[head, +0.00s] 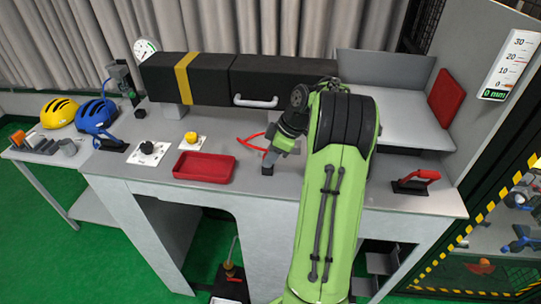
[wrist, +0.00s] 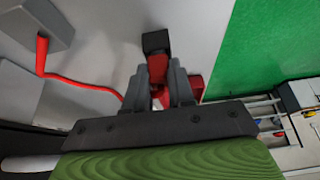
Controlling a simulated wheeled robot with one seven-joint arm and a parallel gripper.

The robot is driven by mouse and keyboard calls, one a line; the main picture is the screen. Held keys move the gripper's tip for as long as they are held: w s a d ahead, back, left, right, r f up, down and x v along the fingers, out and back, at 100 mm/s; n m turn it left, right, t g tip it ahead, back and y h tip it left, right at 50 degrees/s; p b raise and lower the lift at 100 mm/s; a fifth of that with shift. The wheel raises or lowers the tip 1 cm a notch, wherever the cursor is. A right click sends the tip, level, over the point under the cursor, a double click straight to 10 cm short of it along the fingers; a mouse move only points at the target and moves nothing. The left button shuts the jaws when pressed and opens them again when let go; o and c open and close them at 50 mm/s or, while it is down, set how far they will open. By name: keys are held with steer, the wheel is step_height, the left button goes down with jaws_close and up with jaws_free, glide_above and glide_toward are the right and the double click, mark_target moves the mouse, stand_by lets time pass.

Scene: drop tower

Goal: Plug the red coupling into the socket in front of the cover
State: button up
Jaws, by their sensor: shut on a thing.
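In the wrist view my gripper (wrist: 160,83) is shut on the red coupling (wrist: 157,67), between its two grey fingers. A dark block (wrist: 155,41), apparently the socket, is at the far end of the coupling; I cannot tell whether they are joined or only line up. A red cable (wrist: 82,85) runs from a grey block (wrist: 45,22) towards the coupling. In the head view my gripper (head: 273,155) is low over the bench, beside the dark block (head: 267,168), and hides the coupling. The long black cover (head: 205,78) with a yellow band lies behind.
A red tray (head: 204,167) is left of my gripper. A yellow button (head: 191,137) and a black knob (head: 147,148) are farther left. A red-handled tool (head: 416,180) lies on the right. Helmets (head: 97,115) sit on the left side table. The bench's front edge is close.

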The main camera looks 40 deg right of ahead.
steer(key=shift+f, duration=0.2)
steer(key=o, duration=0.9)
steer(key=shift+r, duration=0.1)
steer(key=p+v, duration=0.5)
steer(key=v, duration=1)
steer(key=shift+s+d+r+p, duration=0.1)
steer(key=shift+r+p, duration=0.25)
steer(key=shift+p, duration=0.05)
steer(key=shift+f, duration=0.1)
